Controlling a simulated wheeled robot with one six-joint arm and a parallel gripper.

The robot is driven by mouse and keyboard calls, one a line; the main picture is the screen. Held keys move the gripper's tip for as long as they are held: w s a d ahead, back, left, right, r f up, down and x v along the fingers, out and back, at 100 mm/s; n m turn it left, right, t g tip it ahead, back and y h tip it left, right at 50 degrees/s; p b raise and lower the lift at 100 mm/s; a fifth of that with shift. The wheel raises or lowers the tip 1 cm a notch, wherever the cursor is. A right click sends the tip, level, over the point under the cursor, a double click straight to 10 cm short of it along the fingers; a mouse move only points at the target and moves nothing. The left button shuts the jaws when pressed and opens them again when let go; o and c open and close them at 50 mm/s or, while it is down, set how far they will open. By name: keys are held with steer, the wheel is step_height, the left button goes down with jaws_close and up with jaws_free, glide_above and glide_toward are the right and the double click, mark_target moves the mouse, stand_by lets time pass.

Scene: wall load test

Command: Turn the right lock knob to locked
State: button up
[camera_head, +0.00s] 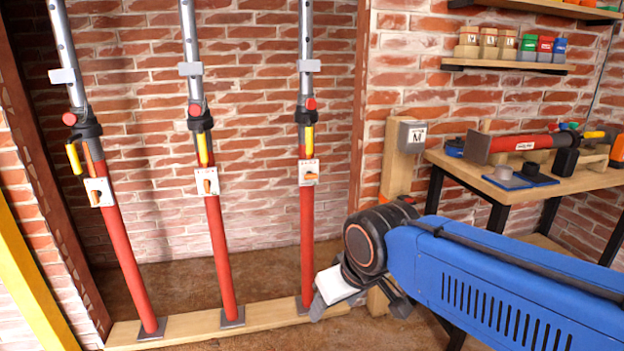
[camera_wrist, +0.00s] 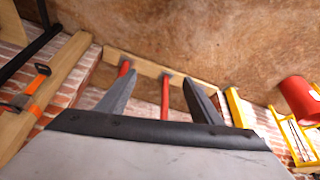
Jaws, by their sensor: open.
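Three props with red lower tubes stand in a row on a wooden sill. The right lock knob (camera_head: 309,177) is a small orange piece on a white plate on the right prop (camera_head: 307,235); its exact angle is too small to read. The middle knob (camera_head: 207,186) and left knob (camera_head: 94,197) sit on similar plates. My gripper (camera_head: 358,306) is open and empty, low and to the right of the right prop, well below its knob. In the wrist view my gripper (camera_wrist: 158,77) points toward the floor and sill, with red tubes beyond the fingers; no knob shows there.
A wooden post with a grey box (camera_head: 411,136) stands right of the props. The wrist view shows a red cylinder (camera_wrist: 300,98) and yellow frame. The wooden sill (camera_head: 185,330) runs along the floor.

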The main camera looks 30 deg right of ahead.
steer(key=w+d+r+m+t+h, duration=0.1)
steer(key=w+d+t, duration=0.25)
steer(key=w, duration=0.75)
steer(key=w+d+m+t+h, duration=0.15)
steer(key=w+d, duration=0.25)
steer(key=w, duration=0.7)
steer(key=t+h, duration=0.3)
steer(key=t, duration=0.4)
glide_toward(312, 177)
steer(key=shift+m+y, duration=0.25)
steer(key=shift+m, duration=0.1)
steer(key=x, duration=0.9)
steer(key=shift+r, duration=0.15)
steer(key=shift+c, duration=0.3)
steer(key=c, duration=1)
